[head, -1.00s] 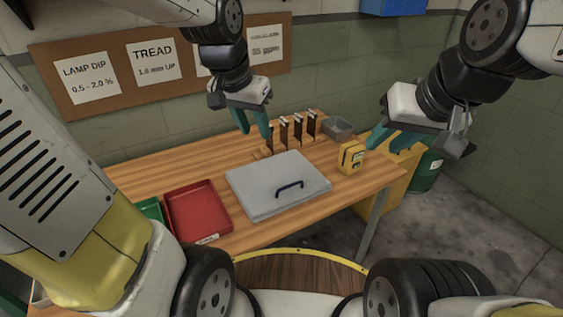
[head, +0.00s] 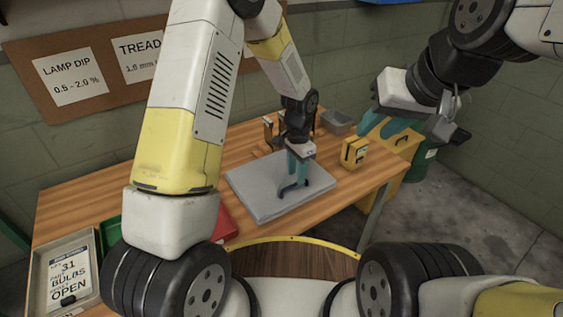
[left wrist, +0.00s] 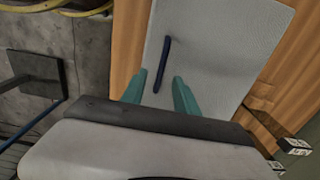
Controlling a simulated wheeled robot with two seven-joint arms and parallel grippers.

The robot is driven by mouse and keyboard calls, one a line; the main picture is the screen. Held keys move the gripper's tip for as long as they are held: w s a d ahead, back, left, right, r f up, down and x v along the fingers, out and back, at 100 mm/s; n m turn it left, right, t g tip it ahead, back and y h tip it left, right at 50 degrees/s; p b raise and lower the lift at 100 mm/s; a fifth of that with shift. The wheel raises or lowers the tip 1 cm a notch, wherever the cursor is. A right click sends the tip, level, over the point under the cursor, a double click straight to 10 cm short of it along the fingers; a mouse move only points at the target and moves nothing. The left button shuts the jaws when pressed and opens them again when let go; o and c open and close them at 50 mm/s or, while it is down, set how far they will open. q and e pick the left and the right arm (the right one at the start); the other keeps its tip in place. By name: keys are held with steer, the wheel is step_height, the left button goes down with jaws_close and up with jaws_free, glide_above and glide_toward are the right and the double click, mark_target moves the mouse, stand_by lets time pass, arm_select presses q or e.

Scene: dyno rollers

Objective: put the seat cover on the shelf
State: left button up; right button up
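The seat cover appears to be the flat grey padded slab (head: 262,187) on the wooden table, with a dark blue bar handle (head: 290,188) on top. It also fills much of the left wrist view (left wrist: 225,45), handle (left wrist: 163,62) included. My left gripper (head: 298,172) points down just above the handle. In the left wrist view its teal fingers (left wrist: 160,95) are spread, with the handle's near end between them; contact cannot be told. My right gripper (head: 383,126) hangs empty to the right of the table, its fingers apart. No shelf is identifiable.
A yellow box (head: 354,152) and a small grey bin (head: 336,122) stand right of and behind the cover. Upright dark plates (head: 268,130) stand behind it, partly hidden. A red tray (head: 226,222) lies left, mostly behind my arm. A labelled tray (head: 67,278) is at lower left.

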mark_target(295, 184)
arm_select(q)
steer(key=f, duration=0.5)
steer(key=shift+a+f, duration=0.2)
steer(key=shift+f, duration=0.15)
jaws_close()
stand_by(1.1)
